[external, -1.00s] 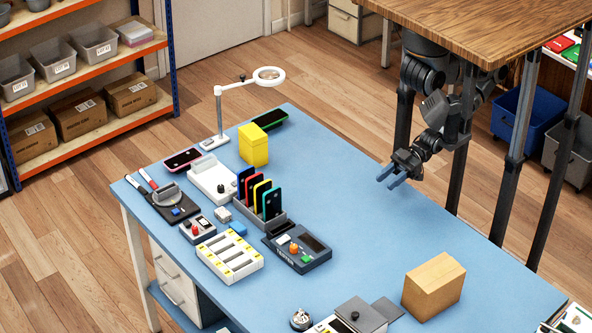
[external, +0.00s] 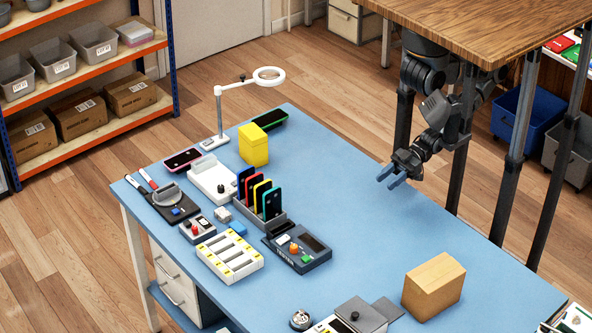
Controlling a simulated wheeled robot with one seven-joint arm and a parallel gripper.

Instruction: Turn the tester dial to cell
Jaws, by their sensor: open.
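The tester (external: 312,251) is a dark box on the blue table, right of the phone rack, with lettering on its front edge. Its top carries an orange dial (external: 294,248), a green part (external: 306,259), a white part (external: 283,239) and a dark screen. The dial's pointing direction is too small to tell. My gripper (external: 389,179) is open and empty above the table's right edge, up and to the right of the tester and well apart from it.
A rack (external: 248,218) of upright phones stands left of the tester. A wooden block (external: 433,286) stands at right. The table (external: 350,215) between gripper and tester is clear.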

